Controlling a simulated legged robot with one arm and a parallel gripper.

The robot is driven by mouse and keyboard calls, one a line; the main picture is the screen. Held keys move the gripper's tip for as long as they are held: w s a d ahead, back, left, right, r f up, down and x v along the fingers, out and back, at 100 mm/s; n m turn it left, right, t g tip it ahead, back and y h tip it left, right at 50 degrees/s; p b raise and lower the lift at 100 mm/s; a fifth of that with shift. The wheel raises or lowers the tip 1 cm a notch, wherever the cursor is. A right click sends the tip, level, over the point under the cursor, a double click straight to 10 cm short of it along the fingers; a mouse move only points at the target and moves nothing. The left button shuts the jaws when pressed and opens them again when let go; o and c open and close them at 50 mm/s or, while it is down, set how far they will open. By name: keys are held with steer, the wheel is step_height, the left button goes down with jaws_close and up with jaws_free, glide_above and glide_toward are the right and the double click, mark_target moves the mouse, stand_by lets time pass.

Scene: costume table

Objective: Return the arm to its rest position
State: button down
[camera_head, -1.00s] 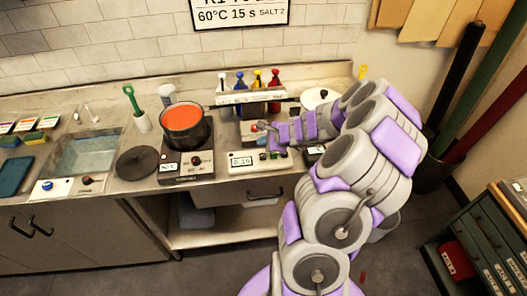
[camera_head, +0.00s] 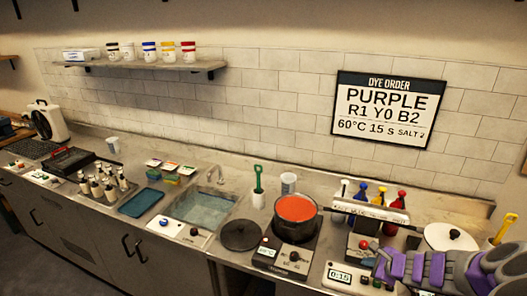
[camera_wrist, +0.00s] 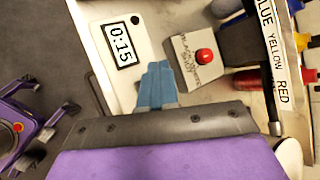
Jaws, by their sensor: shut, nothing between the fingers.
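My arm (camera_head: 455,268) reaches in from the lower right corner of the head view, bent low over the counter's right end. Its gripper (camera_wrist: 157,66) shows in the wrist view as pale blue fingers held together with nothing between them. The fingers lie in the picture between a white timer (camera_wrist: 121,45) reading 0:15 and a grey box with a red button (camera_wrist: 204,56). The timer also shows in the head view (camera_head: 350,277), just left of the arm. I cannot tell how high the fingers are above the counter.
A pot of red liquid (camera_head: 296,209) stands on a hotplate (camera_head: 287,254) left of the arm. A sink (camera_head: 203,207) lies farther left. A dye order sign (camera_head: 388,108) hangs above.

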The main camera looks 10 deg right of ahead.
steer(key=w+a+r+n+g+y, duration=0.15)
steer(key=a+r+n, duration=0.25)
steer(key=a, duration=0.4)
steer(key=a+r+n+t+y, duration=0.1)
steer(key=a+r+n+y, duration=0.2)
steer(key=a, duration=0.5)
steer(key=s+a+r+n+g, duration=0.2)
steer(key=s+a+r+n, duration=0.15)
steer(key=a, duration=0.25)
steer(key=s+a+r+n+g, duration=0.2)
steer(key=s+a+n, duration=0.15)
steer(key=a, duration=0.35)
steer(key=s+a+r+n+g+h+b, duration=0.1)
steer(key=s+a+n+g, duration=0.15)
steer(key=s, duration=0.45)
steer(key=s+a+n+g+h, duration=0.1)
steer(key=s+a+n+g, duration=0.2)
steer(key=s, duration=0.4)
steer(key=s+d+n+h, duration=0.2)
steer(key=s, duration=0.4)
steer(key=s+d+n+h, duration=0.2)
steer(key=s+n, duration=0.1)
steer(key=s, duration=0.4)
steer(key=shift+d+r+g, duration=0.4)
